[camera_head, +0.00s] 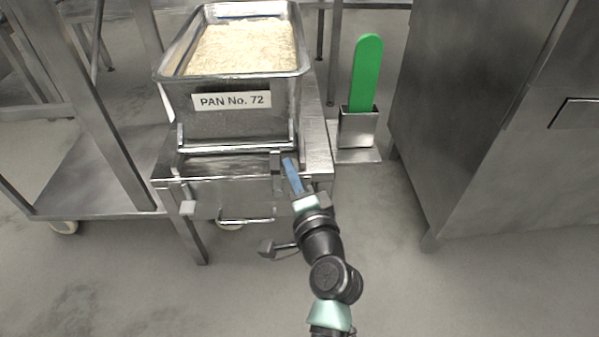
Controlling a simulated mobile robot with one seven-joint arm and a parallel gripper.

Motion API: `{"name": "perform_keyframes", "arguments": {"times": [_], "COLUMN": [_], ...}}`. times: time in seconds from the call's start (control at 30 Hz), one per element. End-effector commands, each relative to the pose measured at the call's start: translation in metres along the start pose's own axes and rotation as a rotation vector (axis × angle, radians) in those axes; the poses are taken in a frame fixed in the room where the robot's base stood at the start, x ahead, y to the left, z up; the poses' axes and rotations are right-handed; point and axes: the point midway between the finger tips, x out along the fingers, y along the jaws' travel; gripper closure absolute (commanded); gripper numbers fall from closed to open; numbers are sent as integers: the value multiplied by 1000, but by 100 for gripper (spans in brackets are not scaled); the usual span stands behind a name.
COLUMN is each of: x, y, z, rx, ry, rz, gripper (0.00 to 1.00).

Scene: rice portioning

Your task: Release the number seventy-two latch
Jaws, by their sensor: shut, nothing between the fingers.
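The rice pan (228,121) labelled "PAN No. 72" (231,100) sits upright on a steel stand (215,190). A small upright grey metal piece (276,173) stands at the stand's front right and looks like the latch; whether it is engaged I cannot tell. My gripper (288,163), with blue fingers, is shut and empty. Its tips are just right of this piece, near the pan's front right corner; touching or apart is unclear. My wrist hides part of the stand's right front.
A green paddle (366,72) stands in a metal holder (357,131) right of the pan. A bar handle (246,221) and a small block (187,208) are on the stand's front. A steel cabinet (480,110) is at right, a wheeled cart (95,185) at left. Floor (470,290) in front is clear.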

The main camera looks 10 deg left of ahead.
Motion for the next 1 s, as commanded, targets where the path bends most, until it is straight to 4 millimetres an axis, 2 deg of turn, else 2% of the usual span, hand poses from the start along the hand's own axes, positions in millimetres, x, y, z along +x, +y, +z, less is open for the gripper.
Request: {"name": "perform_keyframes", "arguments": {"times": [0.37, 1.0], "x": [0, 4], "y": [-2, -9], "z": [1, 17], "rx": [-12, -142], "ry": [-1, -4], "rz": [3, 35], "gripper": [100, 100]}}
